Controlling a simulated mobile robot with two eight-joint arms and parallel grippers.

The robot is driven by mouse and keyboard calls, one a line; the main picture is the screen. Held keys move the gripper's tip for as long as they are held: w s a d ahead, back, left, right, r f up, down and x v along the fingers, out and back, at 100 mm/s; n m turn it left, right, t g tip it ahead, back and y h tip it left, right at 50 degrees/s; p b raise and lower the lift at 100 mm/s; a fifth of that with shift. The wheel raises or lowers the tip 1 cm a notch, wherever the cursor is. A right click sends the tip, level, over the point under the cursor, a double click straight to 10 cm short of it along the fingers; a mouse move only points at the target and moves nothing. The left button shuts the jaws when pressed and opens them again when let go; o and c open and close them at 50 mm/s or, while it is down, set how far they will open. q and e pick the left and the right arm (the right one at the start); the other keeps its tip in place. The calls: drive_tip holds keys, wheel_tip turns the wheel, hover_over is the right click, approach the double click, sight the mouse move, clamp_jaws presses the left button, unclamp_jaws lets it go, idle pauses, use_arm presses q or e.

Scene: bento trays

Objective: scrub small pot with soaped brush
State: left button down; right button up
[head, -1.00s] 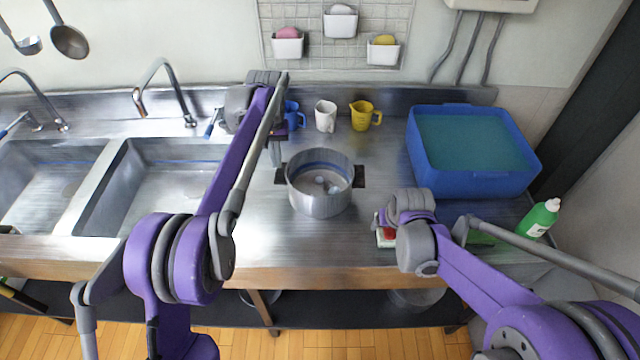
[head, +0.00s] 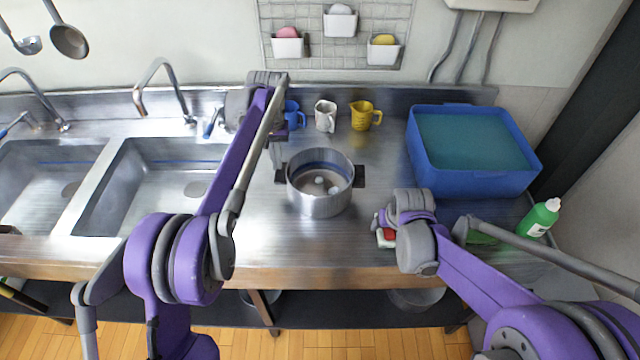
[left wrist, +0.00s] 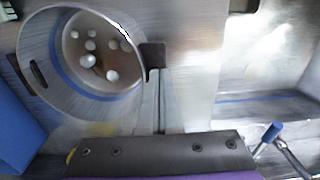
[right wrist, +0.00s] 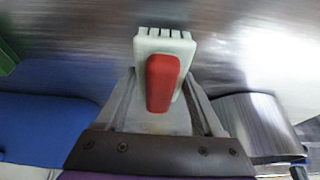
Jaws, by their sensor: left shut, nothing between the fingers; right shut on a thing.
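The small steel pot (head: 318,205) stands on the counter, upright, with dark side handles and several white blobs inside. It also shows in the left wrist view (left wrist: 45,55). My left gripper (head: 277,155) is at the pot's left handle; in the left wrist view its closed fingers (left wrist: 158,75) end beside that handle, with nothing between them. My right gripper (right wrist: 160,100) is shut on the brush (right wrist: 163,82), which has a red grip, a white body and white bristles. In the head view the brush (head: 385,237) is right of the pot, partly hidden by my right arm.
A blue tub (head: 475,182) of water stands at the back right, with a green bottle (head: 541,218) in front of it. Blue, white (head: 325,116) and yellow (head: 362,115) mugs stand behind the pot. Sinks (head: 150,185) lie to the left.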

use_arm(q)
drive_tip(key=shift+f+b, duration=0.35)
drive_tip(key=shift+f, duration=0.7)
use_arm(e)
drive_tip(key=shift+s+f, duration=0.3)
drive_tip(key=shift+f, duration=0.35)
